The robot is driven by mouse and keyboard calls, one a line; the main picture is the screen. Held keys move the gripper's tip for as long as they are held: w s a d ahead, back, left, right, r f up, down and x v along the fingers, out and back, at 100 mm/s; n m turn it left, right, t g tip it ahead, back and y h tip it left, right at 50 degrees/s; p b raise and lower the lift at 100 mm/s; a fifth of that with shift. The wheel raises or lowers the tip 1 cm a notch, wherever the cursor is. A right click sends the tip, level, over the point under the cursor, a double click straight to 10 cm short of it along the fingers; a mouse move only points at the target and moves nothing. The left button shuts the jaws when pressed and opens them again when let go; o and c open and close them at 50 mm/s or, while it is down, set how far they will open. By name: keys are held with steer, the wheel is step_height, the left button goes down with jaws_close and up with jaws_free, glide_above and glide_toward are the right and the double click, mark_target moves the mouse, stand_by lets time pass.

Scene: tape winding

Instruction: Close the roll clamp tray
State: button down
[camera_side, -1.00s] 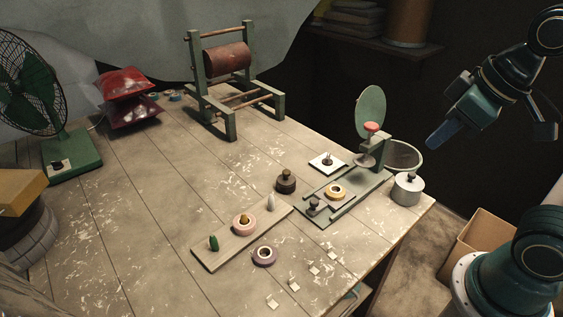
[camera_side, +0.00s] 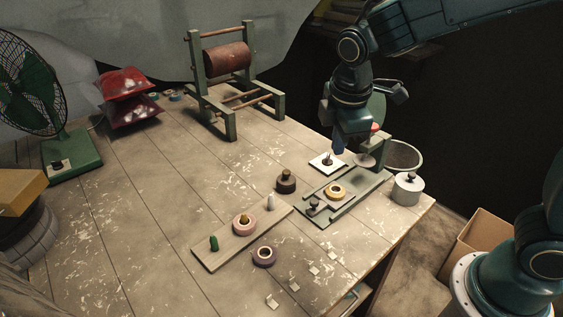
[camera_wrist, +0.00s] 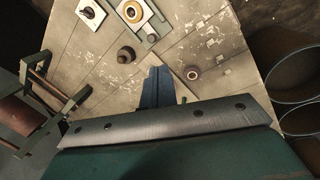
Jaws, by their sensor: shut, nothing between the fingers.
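The roll clamp tray is a flat green tray (camera_side: 346,207) near the table's right edge, with a raised green stand (camera_side: 378,148) at its back. A yellow tape roll (camera_side: 335,191) lies on it, and a dark knob (camera_side: 314,205) stands at its front end. My gripper (camera_side: 340,148) is shut and empty, above the tray's back end in the side view, and it hides part of the stand's disc. The wrist view shows the gripper's fingers (camera_wrist: 158,82), with the yellow roll (camera_wrist: 132,10) and the knob (camera_wrist: 152,37) at the top; nothing is in the fingers.
A board with a pink roll (camera_side: 243,224) and a loose purple roll (camera_side: 264,256) lie in front. The table's left middle is clear.

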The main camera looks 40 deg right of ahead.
steer(key=w+a+f+n+h, duration=0.1)
steer(key=w+a+f+n, duration=0.2)
steer(key=f, duration=0.3)
steer(key=w+a+f+n+g+h, duration=0.1)
steer(key=w+a+f+n, duration=0.2)
steer(key=f, duration=0.3)
steer(key=shift+a+n, duration=0.3)
steer(key=shift+n, duration=0.4)
steer(key=shift+w+f, duration=0.1)
glide_toward(310, 212)
steer(key=a+f, duration=0.1)
steer(key=f, duration=0.1)
steer(key=a+f, duration=0.1)
steer(key=shift+a+f, duration=0.2)
steer(key=shift+f, duration=0.2)
steer(key=shift+w+d, duration=0.15)
steer(key=shift+d, duration=0.95)
steer(key=shift+w+d+f, duration=0.15)
steer(key=shift+d+f, duration=0.05)
steer(key=shift+d, duration=0.6)
steer(key=d, duration=1.3)
steer(key=shift+d, duration=0.2)
